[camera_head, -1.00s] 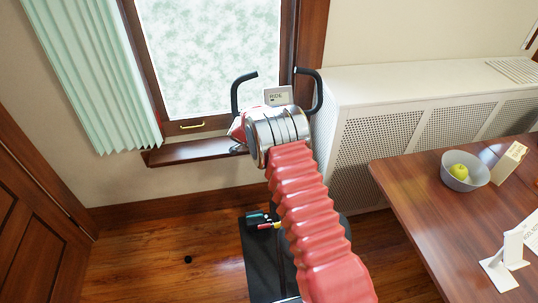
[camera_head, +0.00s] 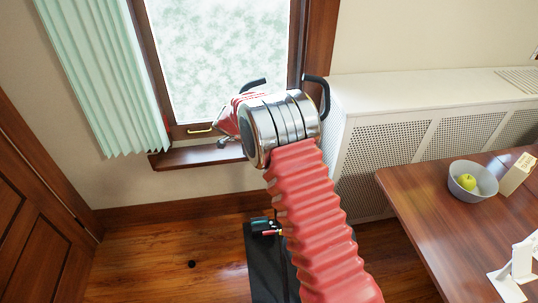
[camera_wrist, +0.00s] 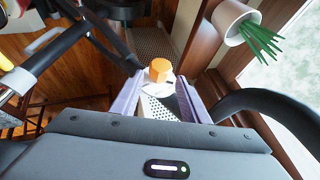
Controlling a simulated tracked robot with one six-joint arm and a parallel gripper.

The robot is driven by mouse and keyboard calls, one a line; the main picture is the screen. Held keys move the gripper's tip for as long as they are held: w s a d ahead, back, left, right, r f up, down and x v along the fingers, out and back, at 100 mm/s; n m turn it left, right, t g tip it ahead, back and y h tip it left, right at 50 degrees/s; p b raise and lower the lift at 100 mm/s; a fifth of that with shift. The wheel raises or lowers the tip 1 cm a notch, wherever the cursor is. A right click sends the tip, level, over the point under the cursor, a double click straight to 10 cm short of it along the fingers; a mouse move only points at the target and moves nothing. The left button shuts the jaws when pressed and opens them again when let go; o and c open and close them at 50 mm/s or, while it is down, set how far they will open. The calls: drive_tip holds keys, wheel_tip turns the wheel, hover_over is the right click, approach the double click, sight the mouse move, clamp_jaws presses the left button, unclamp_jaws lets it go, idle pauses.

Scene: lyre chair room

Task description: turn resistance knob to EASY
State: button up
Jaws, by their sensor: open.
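The orange resistance knob (camera_wrist: 160,70) shows in the wrist view, set on a white round base. My gripper (camera_wrist: 161,80) is open, with one pale finger on each side of the knob's line. The knob appears between or just beyond the fingertips; I cannot tell whether they touch it. Its setting and any EASY label cannot be read. In the head view my arm hides the knob, the gripper and the bike's display.
In the wrist view, a black handlebar (camera_wrist: 272,106) curves close on the right, and a white pot (camera_wrist: 231,20) with green leaves is beyond. The head view shows the windowsill (camera_head: 196,156), a white radiator cover (camera_head: 420,90) and a table (camera_head: 430,205) with a bowl (camera_head: 484,186).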

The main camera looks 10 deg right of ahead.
drive_tip(key=shift+s+a+r, duration=0.25)
drive_tip(key=shift+a+r, duration=0.05)
drive_tip(key=shift+r, duration=0.25)
drive_tip(key=shift+o, duration=0.6)
drive_tip(key=shift+o, duration=0.7)
drive_tip(key=shift+s+d, duration=0.1)
drive_tip(key=shift+o, duration=0.3)
drive_tip(key=shift+s+d+f, duration=0.15)
drive_tip(key=shift+d+f, duration=0.05)
drive_tip(key=shift+d, duration=0.05)
drive_tip(key=s+d+f+m+t+h, duration=0.25)
drive_tip(key=s+d+t+h, duration=0.2)
drive_tip(key=d, duration=0.25)
drive_tip(key=a+f+t+y, duration=0.2)
drive_tip(key=a+t+y, duration=0.2)
drive_tip(key=a+t, duration=0.1)
drive_tip(key=shift+s+a+f, duration=0.25)
drive_tip(key=shift+a+f, duration=0.1)
drive_tip(key=shift+a, duration=0.55)
